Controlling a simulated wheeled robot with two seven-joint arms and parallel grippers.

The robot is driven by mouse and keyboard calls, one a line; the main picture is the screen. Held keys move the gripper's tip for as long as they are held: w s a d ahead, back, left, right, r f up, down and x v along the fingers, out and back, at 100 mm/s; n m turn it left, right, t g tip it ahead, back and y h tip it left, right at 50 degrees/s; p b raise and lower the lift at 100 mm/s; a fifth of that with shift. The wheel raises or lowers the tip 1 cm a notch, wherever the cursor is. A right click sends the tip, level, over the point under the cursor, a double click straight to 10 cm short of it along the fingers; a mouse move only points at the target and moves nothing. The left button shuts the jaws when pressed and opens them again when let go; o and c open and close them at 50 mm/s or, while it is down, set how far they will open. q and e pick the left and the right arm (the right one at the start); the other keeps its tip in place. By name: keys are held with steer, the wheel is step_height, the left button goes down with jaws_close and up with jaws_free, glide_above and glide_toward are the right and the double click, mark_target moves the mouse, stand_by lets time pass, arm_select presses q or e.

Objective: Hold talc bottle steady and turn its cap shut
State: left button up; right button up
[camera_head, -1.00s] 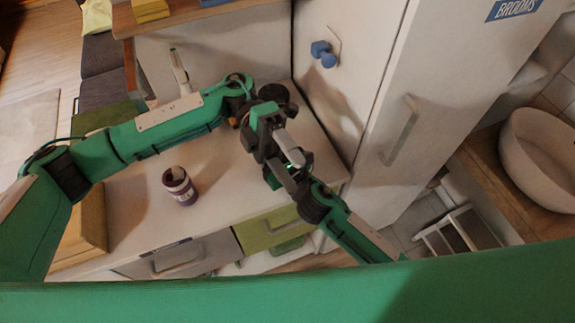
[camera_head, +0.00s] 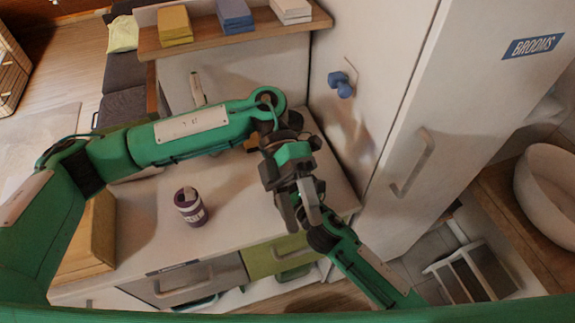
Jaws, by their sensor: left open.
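A small purple bottle (camera_head: 190,207) with a pale label band stands upright on the white counter (camera_head: 235,215), left of centre. Its top looks pale and dark; I cannot tell how the cap sits. My right arm comes in from the lower right. Its dark wrist (camera_head: 326,236) is close to the left fingers, and its fingertips cannot be made out.
A tall white cabinet with a BROOMS sign (camera_head: 533,46) and a blue knob (camera_head: 342,86) bounds the counter on the right. A shelf with colored stacks (camera_head: 234,16) is behind. A wooden box (camera_head: 92,235) is at left. The counter around the bottle is clear.

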arm_select(q)
steer(key=w+a+r+n+t+y, duration=0.2)
steer(key=w+n+t+y, duration=0.2)
steer(key=w+n+t, duration=1.15)
steer(key=w+f+m, duration=0.1)
steer(key=f, duration=0.3)
steer(key=f+m+g, duration=0.1)
steer(key=f, duration=0.2)
steer(key=w+f+m+g, duration=0.1)
steer(key=f, duration=0.3)
steer(key=shift+w+a+f+m, duration=0.2)
steer(key=shift+w+f+m, duration=0.15)
steer(key=c, duration=1)
